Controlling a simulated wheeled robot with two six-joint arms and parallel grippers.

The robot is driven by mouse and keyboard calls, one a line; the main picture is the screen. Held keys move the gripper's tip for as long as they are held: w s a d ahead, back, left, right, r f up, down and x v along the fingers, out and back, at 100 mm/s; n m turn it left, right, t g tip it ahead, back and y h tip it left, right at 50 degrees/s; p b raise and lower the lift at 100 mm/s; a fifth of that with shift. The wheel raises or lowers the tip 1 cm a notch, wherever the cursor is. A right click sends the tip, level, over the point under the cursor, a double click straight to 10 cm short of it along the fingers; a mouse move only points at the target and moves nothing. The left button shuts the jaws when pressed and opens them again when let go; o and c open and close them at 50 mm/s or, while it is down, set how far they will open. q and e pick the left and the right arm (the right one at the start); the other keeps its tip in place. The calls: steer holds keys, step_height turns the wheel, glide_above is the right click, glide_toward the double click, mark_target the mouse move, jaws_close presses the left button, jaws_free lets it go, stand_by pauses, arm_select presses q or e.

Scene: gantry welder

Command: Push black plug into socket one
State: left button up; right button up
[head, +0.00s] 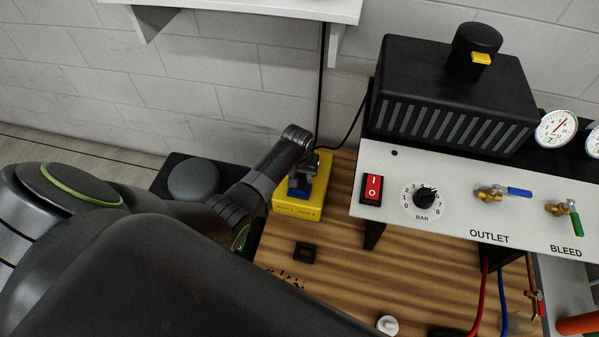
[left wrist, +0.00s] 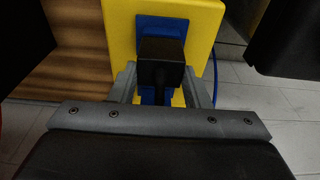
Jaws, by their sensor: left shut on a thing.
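A yellow socket box (head: 308,204) with blue parts stands at the left rear of the wooden bench. It fills the upper middle of the left wrist view (left wrist: 120,40), where a blue socket (left wrist: 148,24) is set in its face. My left gripper (head: 303,182) is over the box. In the left wrist view its grey fingers (left wrist: 162,85) are shut on the black plug (left wrist: 162,62), one on each side. The plug is in front of the blue socket and overlaps it. I cannot tell whether it touches or is inserted. No socket number is readable. My right gripper is not in view.
A white control panel (head: 455,215) with a red switch (head: 372,188), dial and valves stands to the right of the box. A black cord (head: 348,130) runs behind the box near the wall. A small black square (head: 305,253) and white knob (head: 387,325) are on the bench (head: 340,270).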

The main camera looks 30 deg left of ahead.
arm_select(q)
steer(key=shift+f, duration=0.35)
steer(key=o, duration=1.1)
steer(key=shift+r, duration=0.45)
step_height(320, 180, up, 16)
steer(key=s+p, duration=0.2)
steer(key=p, duration=0.1)
steer(key=shift+s+d+r, duration=0.15)
steer(key=shift+s+d, duration=0.1)
steer(key=shift+d, duration=0.1)
steer(key=shift+s, duration=0.1)
